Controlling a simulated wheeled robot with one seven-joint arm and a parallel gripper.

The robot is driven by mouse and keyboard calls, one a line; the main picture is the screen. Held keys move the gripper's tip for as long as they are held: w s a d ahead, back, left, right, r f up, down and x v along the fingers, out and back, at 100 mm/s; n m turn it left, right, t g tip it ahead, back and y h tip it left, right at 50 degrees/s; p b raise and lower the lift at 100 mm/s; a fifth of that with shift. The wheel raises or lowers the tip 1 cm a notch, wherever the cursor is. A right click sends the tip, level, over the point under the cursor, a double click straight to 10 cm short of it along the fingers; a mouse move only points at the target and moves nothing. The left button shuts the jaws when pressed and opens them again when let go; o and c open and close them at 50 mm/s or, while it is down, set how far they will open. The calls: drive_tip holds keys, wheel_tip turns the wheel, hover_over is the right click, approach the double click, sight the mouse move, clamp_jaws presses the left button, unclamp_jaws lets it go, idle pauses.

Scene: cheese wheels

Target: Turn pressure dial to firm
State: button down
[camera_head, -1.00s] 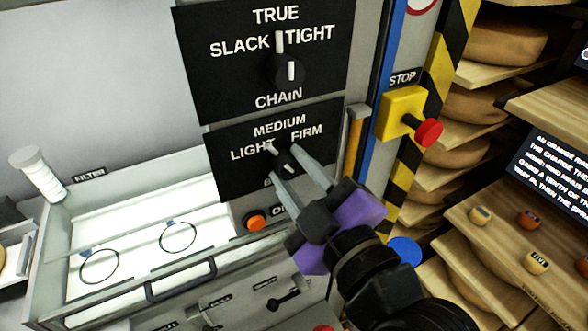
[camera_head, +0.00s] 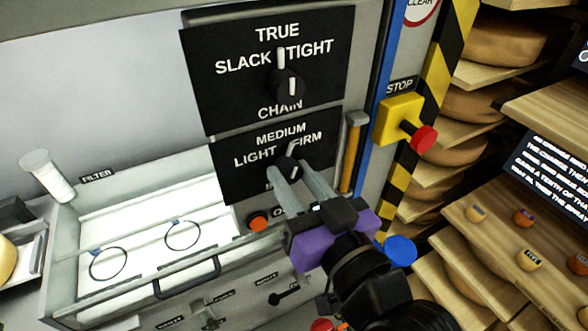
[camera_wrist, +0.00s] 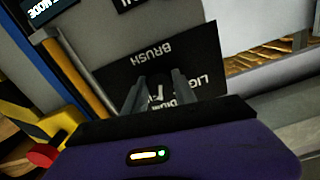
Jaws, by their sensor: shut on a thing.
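The pressure dial (camera_head: 290,163) is a black knob on a black panel (camera_head: 234,181) marked LIGHT, MEDIUM and FIRM. Its pale pointer tilts up and right, between MEDIUM and FIRM, with part of FIRM covered. My gripper (camera_head: 287,170) has purple sides and grey fingers; it is shut on the dial, a finger on each side. In the wrist view the panel (camera_wrist: 205,48) appears upside down with BRUSH at the top. The dark knob (camera_wrist: 157,83) shows between the fingers there, partly hidden.
Above is a CHAIN dial (camera_head: 287,84) marked SLACK, TRUE and TIGHT. To the right are a yellow box with a red STOP button (camera_head: 424,138) and a striped post. An orange button (camera_head: 257,222) sits below the panel. A white basin with a handle (camera_head: 187,280) lies at left.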

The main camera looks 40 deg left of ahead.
drive_tip(key=m+p, duration=0.2)
drive_tip(key=m, duration=0.2)
drive_tip(key=shift+r+m, duration=0.15)
drive_tip(key=shift+m, duration=0.25)
idle(0.4)
drive_tip(key=c, duration=1)
unclamp_jaws()
drive_tip(key=b+v, duration=0.2)
drive_tip(key=v, duration=0.5)
drive_tip(key=shift+s+d, duration=0.15)
drive_tip(key=shift+d, duration=0.2)
